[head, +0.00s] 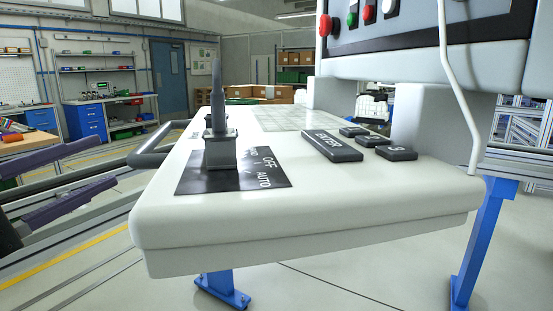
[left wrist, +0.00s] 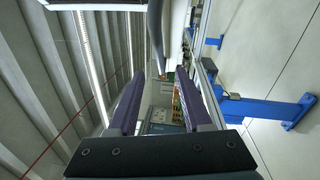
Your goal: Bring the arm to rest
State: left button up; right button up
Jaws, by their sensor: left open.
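My left gripper (head: 98,162) is at the left edge of the head view, left of the white console (head: 300,240). Its two purple fingers are apart, with nothing between them. In the left wrist view the open fingers (left wrist: 160,80) frame an empty gap, with distant room behind. The gripper is clear of the console's grey side rail (head: 150,145). My right gripper is in neither view.
A dark lever (head: 218,120) stands upright on a black plate marked OFF and AUTO. Black keys (head: 332,146) sit to its right. A panel with red and green buttons (head: 352,18) is above. Blue legs (head: 485,235) carry the console.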

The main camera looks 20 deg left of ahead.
pick_arm(q)
jog(key=s+d+f+m+g+p, duration=0.3)
jog(key=s+d+f+m+g, duration=0.3)
jog(key=d+f+m, duration=0.45)
jog(key=s+d+f+m+g+y+p, duration=0.2)
jog(key=s+d+f+m+g+y, duration=0.1)
jog(key=s+m+g, duration=0.55)
notch_tip(320, 180, up, 38)
jog(key=s+p, duration=0.2)
jog(key=p, duration=3.5)
jog(key=shift+s+r+g+y+p, duration=0.15)
jog(key=shift+s+g+y+p, duration=0.15)
jog(key=shift+g+p, duration=0.15)
